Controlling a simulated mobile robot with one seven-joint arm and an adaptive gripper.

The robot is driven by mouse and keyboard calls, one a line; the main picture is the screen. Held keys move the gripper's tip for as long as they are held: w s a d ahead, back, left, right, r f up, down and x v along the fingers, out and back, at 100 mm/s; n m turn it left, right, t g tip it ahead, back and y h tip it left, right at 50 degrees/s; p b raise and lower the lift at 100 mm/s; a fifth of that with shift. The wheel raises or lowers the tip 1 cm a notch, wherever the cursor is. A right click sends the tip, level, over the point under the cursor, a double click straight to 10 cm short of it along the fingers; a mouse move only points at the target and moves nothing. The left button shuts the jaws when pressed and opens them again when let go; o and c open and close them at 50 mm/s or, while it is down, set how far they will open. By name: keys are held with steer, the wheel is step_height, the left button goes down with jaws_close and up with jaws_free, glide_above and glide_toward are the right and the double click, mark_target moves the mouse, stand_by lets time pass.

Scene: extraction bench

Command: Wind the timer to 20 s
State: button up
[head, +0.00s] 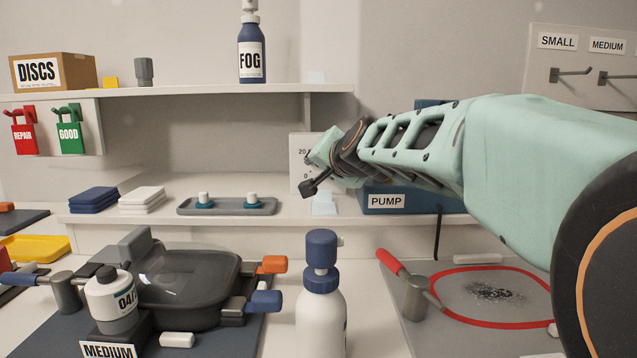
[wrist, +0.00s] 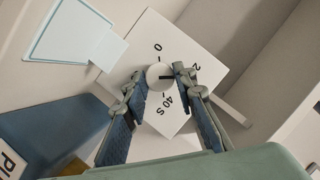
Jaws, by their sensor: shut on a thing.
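The timer is a white box (wrist: 190,40) with a round pale knob (wrist: 156,73) on its face. In the wrist view its face reads 0, a partly covered 2-something, and 40 S. A dark pointer mark on the knob points to the right, between 0 and 40 S, toward the partly covered number. My gripper (wrist: 159,80) is shut on the knob, one finger on each side. The right finger hides the scale where the mark points, so exact alignment cannot be told. In the head view the timer (head: 298,142) stands on the lower shelf, mostly behind my gripper.
A blue pump box (head: 420,202) stands right of the timer, beneath my arm. A grey tray (head: 228,207) with two white-topped pieces lies to the left. A blue-capped bottle (head: 321,310) stands on the bench in front. A pale blue card (wrist: 70,35) is near the timer.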

steer(key=shift+b, duration=0.45)
steer(key=o, duration=1.2)
steer(key=shift+c, duration=0.2)
step_height(320, 180, up, 10)
